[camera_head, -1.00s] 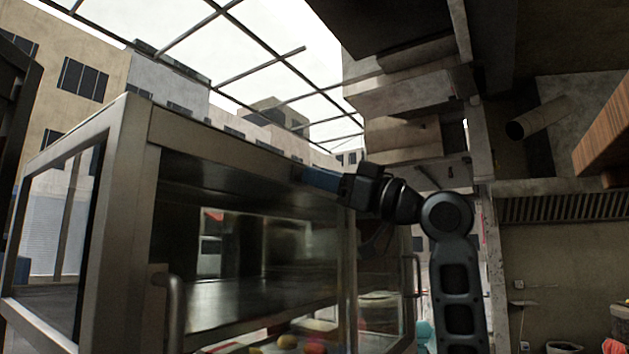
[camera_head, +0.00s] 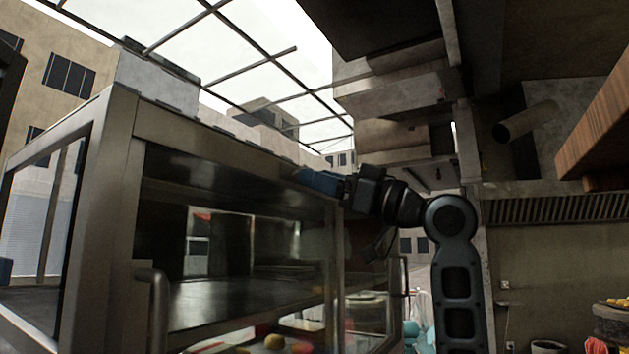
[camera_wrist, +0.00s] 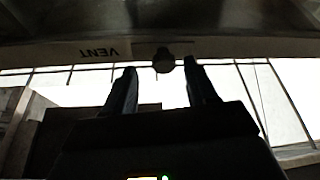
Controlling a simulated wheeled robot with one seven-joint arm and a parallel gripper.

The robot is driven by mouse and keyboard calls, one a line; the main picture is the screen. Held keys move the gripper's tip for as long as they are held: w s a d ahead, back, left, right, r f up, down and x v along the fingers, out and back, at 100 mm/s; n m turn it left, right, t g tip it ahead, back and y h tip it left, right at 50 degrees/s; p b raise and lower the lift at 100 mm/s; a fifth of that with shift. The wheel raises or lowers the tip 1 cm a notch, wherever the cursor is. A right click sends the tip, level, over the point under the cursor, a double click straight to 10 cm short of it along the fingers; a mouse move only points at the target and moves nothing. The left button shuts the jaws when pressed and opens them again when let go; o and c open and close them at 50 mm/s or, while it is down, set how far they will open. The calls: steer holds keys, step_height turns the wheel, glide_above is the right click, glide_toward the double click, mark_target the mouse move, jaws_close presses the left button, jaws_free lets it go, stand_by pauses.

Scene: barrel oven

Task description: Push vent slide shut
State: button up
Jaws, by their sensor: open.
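In the wrist view, a small dark round knob (camera_wrist: 163,58) sits on a pale strip marked with an upside-down "VENT" label (camera_wrist: 98,53). I take it to be the vent slide's knob. My gripper (camera_wrist: 161,73) is open, with one finger on each side of the knob. I cannot tell whether either finger touches it. In the head view my gripper (camera_head: 316,181) points left at the upper front edge of a glass-fronted metal cabinet (camera_head: 200,147). The knob and label cannot be made out there, and how far the slide stands open cannot be told.
The cabinet has an upright handle (camera_head: 152,305) low on its front and glass panes. A wooden board edge (camera_head: 595,130) juts in at the upper right. A metal hood and pipe (camera_head: 525,122) are at the back right. Open space lies between my arm and the right wall.

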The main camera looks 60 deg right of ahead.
steer(key=b+v, duration=0.1)
steer(key=v, duration=0.4)
steer(key=shift+s+f, duration=0.2)
stand_by(0.4)
